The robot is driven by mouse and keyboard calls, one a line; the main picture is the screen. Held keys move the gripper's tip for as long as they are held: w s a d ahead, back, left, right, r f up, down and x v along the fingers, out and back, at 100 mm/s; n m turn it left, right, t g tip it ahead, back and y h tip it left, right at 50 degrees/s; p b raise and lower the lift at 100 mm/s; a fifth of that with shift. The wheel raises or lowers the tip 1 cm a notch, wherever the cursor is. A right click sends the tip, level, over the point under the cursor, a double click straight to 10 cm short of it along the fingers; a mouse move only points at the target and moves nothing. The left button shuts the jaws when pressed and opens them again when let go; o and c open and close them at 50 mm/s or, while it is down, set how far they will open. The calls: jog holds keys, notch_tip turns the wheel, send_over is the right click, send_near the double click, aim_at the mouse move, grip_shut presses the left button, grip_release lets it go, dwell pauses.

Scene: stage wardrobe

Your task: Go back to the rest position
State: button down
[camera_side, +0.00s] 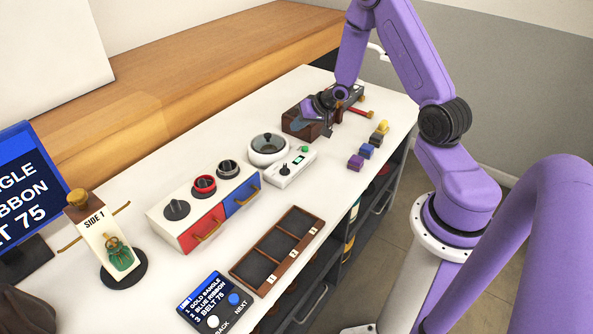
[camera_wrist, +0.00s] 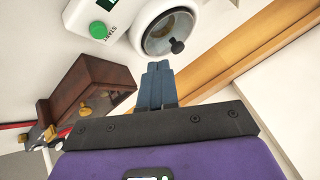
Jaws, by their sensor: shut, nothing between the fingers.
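My gripper (camera_side: 327,129) hangs over the far part of the white counter (camera_side: 215,165), beside a dark brown wooden box (camera_side: 292,122). Its blue-grey fingers (camera_wrist: 160,68) are together in the wrist view, with nothing seen between them. In that view the brown box (camera_wrist: 100,78) lies left of the fingers, and a round white pot (camera_wrist: 165,28) with a glass lid lies beyond the tips. Whether the fingers touch the box cannot be told. The box is partly hidden behind my gripper in the side view.
The white pot (camera_side: 268,147) has a control unit (camera_side: 292,168) beside it. Small coloured blocks (camera_side: 367,151) stand near the right edge. Nearer are red and blue drawers (camera_side: 203,233), a three-compartment tray (camera_side: 262,262), a SIDE 1 stand (camera_side: 95,222) and a screen (camera_side: 25,180).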

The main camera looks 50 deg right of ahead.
jog(key=s+a+r+n+g, duration=0.2)
jog(key=s+a+r+n, duration=0.3)
jog(key=a, duration=0.5)
jog(key=s+a+r+n+g, duration=0.2)
jog(key=s+a+r+n, duration=0.25)
jog(key=a, duration=0.55)
jog(key=s+a+r+n+g, duration=0.1)
jog(key=s+r+n, duration=0.1)
jog(key=s, duration=0.6)
jog(key=s+a+r+n+g, duration=0.1)
jog(key=s+a+r+n, duration=0.1)
jog(key=s, duration=0.6)
jog(key=s+a+r+n+g, duration=0.1)
jog(key=s+r+n+g, duration=0.1)
jog(key=s+n, duration=0.3)
jog(key=s+r, duration=0.1)
jog(key=s, duration=0.2)
jog(key=shift+a+r+h, duration=0.2)
jog(key=shift+r+h, duration=0.05)
jog(key=shift+h, duration=0.05)
